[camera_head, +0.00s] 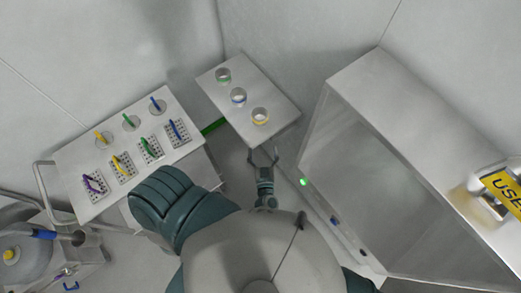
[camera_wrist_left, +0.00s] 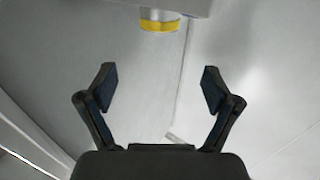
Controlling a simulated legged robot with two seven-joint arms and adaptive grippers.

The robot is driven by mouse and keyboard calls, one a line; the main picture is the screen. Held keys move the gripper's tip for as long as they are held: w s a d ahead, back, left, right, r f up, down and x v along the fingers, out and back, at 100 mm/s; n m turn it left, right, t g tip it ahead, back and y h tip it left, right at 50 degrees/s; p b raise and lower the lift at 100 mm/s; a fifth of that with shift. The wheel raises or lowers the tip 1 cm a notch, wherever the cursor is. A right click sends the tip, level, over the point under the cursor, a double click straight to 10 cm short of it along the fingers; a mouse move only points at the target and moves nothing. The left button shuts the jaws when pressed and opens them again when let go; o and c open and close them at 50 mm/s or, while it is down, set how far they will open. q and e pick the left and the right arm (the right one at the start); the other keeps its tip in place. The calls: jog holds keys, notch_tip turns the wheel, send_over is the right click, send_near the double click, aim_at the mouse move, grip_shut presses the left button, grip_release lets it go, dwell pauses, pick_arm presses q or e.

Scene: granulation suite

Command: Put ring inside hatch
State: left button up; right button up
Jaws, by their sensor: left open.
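Three short metal rings stand in a row on a small grey table (camera_head: 277,92). One has a green band (camera_head: 223,76), one a blue band (camera_head: 238,97), and one a yellow band (camera_head: 260,117) at the near end. My left gripper (camera_head: 263,156) is open and empty, just off the table's near edge, below the yellow-banded ring. In the left wrist view the yellow-banded ring (camera_wrist_left: 160,22) shows at the top, beyond and apart from the open fingers (camera_wrist_left: 159,85). A large cabinet with a clear front (camera_head: 375,185), which looks like the hatch, stands at the right. My right gripper is out of view.
A steel cart (camera_head: 75,152) at the left holds several coloured-handled tools in perforated blocks and round holders. A green light (camera_head: 303,182) glows on the cabinet's edge. A yellow sign (camera_head: 505,190) is at the far right. Metal vessels (camera_head: 35,255) stand at lower left.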

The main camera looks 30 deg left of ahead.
pick_arm(q)
jog(key=s+d+f+m+g+h, duration=0.1)
jog(key=s+d+f+m+h, duration=0.15)
jog(key=f, duration=0.45)
jog(key=s+d+f+m+g+h, duration=0.15)
jog(key=d+f+h, duration=0.25)
jog(key=f, duration=0.4)
jog(key=s+d+f+m+h, duration=0.2)
jog(key=d+f+m+h, duration=0.15)
jog(key=f, duration=0.35)
jog(key=s+a+f+m+g, duration=0.1)
jog(key=s+a+f+g, duration=0.2)
jog(key=s+f, duration=0.5)
jog(key=s+a+f+g+h, duration=0.1)
jog(key=s+a+f+g, duration=0.3)
jog(key=s+f, duration=0.4)
jog(key=shift+s+m+g, duration=0.35)
jog(key=shift+s+g, duration=0.3)
jog(key=shift+o, duration=0.5)
jog(key=s+a+f+g+y, duration=0.1)
jog(key=s+a+f+g, duration=0.2)
jog(key=s+a, duration=0.3)
jog(key=s, duration=0.3)
jog(key=shift+a+f, duration=0.15)
jog(key=shift+a, duration=0.25)
jog(key=shift+w+d, duration=0.1)
